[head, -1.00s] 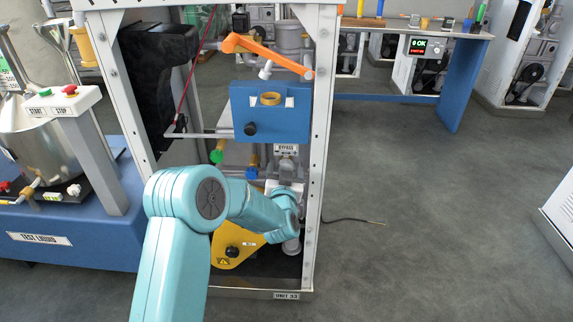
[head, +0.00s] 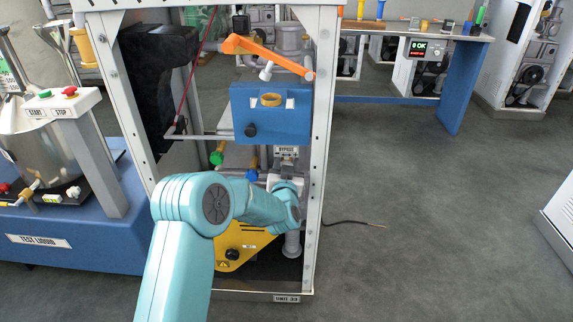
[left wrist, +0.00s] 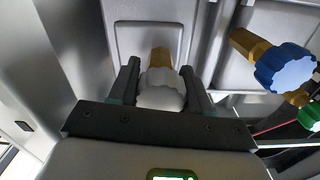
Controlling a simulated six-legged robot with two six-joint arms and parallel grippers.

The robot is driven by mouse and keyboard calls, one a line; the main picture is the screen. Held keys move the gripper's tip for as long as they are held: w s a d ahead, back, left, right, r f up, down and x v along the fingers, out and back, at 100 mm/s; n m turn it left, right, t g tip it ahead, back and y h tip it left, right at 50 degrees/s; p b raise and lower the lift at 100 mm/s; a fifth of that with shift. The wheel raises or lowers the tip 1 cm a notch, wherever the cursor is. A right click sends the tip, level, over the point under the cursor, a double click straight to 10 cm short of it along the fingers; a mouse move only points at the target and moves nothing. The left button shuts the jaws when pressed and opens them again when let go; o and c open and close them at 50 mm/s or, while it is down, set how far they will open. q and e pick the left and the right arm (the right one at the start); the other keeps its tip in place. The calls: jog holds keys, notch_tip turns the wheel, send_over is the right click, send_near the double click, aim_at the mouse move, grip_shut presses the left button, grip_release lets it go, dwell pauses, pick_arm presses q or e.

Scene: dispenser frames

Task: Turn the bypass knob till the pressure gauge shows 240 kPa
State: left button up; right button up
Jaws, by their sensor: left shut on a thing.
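The white bypass knob (left wrist: 161,92) sits on a brass stem in front of a grey panel in the left wrist view. My left gripper (left wrist: 160,76) is shut on it, one dark finger on each side. In the head view, the BYPASS label (head: 286,150) shows in the frame of unit 33. My right gripper is not in view.
A blue knob (head: 251,173) and a green knob (head: 217,158) sit left of my wrist. A blue box (head: 270,118) is above, a yellow plate (head: 232,256) below. The frame's right post (head: 318,150) stands close beside my wrist. Open floor lies to the right.

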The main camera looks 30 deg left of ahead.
pick_arm(q)
jog(key=shift+r, duration=0.2)
jog(key=m, duration=0.5)
jog(key=shift+w+d+r+p, duration=0.1)
jog(key=shift+r+p, duration=0.05)
jog(key=shift+p, duration=0.2)
jog(key=shift+d+m+p, duration=0.1)
jog(key=shift+m+p, duration=0.3)
jog(key=shift+m, duration=2)
jog(key=shift+w, duration=0.1)
jog(key=o, duration=1)
jog(key=shift+o, duration=0.2)
jog(key=p+v, duration=0.1)
jog(key=v, duration=1.5)
jog(key=shift+s+f+p, duration=0.2)
jog(key=shift+s+p, duration=0.15)
jog(key=shift+p, duration=0.05)
